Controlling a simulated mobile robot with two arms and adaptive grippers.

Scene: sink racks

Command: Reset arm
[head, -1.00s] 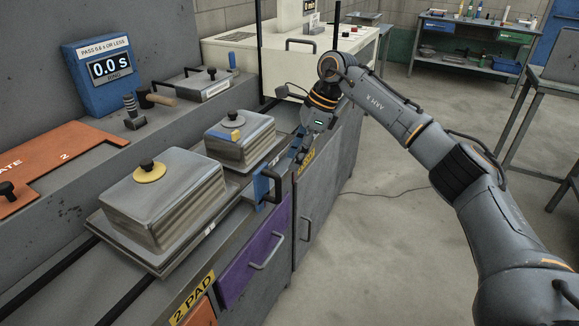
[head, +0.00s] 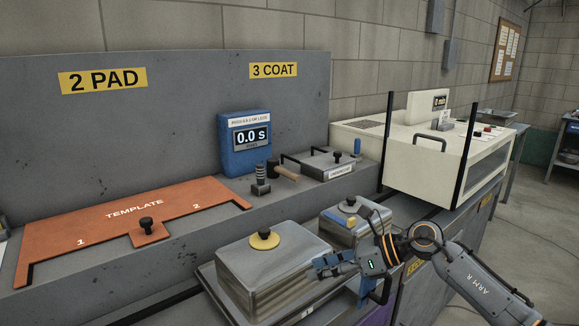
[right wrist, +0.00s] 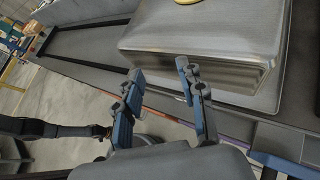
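My right arm (head: 470,275) comes in from the lower right. My left gripper is not in view.
A smaller metal box (head: 350,222) stands right of the large one. Behind are an orange template (head: 100,232), a blue timer (head: 246,155) and a cream machine (head: 430,150). Open floor lies at the right.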

